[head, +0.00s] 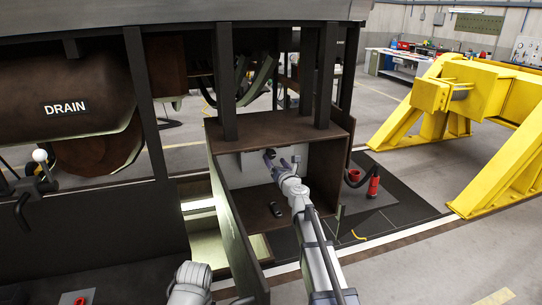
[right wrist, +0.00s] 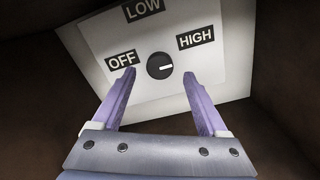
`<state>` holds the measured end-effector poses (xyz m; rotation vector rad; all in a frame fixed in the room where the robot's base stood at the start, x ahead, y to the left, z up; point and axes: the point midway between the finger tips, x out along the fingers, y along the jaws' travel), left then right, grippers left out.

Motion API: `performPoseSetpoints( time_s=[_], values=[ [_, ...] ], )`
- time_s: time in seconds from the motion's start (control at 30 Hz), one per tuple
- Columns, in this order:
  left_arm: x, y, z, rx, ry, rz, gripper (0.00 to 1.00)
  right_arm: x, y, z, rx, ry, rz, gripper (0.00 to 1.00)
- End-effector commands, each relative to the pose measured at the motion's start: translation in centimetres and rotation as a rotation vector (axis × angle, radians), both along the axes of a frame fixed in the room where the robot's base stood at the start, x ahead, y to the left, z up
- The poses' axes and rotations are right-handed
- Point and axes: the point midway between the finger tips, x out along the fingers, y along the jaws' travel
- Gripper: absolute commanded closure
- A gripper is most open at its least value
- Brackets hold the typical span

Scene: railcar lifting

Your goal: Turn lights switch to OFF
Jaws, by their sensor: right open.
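The lights switch is a round black knob (right wrist: 160,66) with a white mark on its right side, toward the HIGH label (right wrist: 196,38). It sits on a white plate (right wrist: 97,35) with OFF (right wrist: 122,60) at left and LOW (right wrist: 143,9) at top. My right gripper (right wrist: 159,73) is open, its two purple fingers on either side of the knob in the picture; I cannot tell whether they touch it. In the head view my right gripper (head: 272,157) reaches into an open brown box (head: 245,202), and the knob cannot be made out. My left gripper is out of view.
Brown walls of the box surround the plate closely. An open door (head: 232,235) stands at the box's left. A red extinguisher (head: 374,182) stands right of the box, and a yellow frame (head: 470,100) is farther right. A dark small object (head: 276,209) lies on the box floor.

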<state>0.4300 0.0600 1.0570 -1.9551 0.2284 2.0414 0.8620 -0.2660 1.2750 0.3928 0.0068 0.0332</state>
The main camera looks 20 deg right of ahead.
Motion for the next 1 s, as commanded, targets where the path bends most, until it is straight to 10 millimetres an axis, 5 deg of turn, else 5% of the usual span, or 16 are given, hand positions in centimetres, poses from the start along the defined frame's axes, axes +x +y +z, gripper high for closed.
performPoseSetpoints(
  time_s=[0.3,0.63,1.0],
  values=[
    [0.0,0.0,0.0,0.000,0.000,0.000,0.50,5.0,0.1,0.0,0.000,0.000,0.000,0.24],
    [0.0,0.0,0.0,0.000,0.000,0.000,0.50,5.3,0.2,0.0,0.000,-0.001,0.000,0.25],
    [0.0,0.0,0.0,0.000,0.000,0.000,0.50,5.3,0.2,0.0,0.000,-0.001,-0.001,0.67]
  ],
)
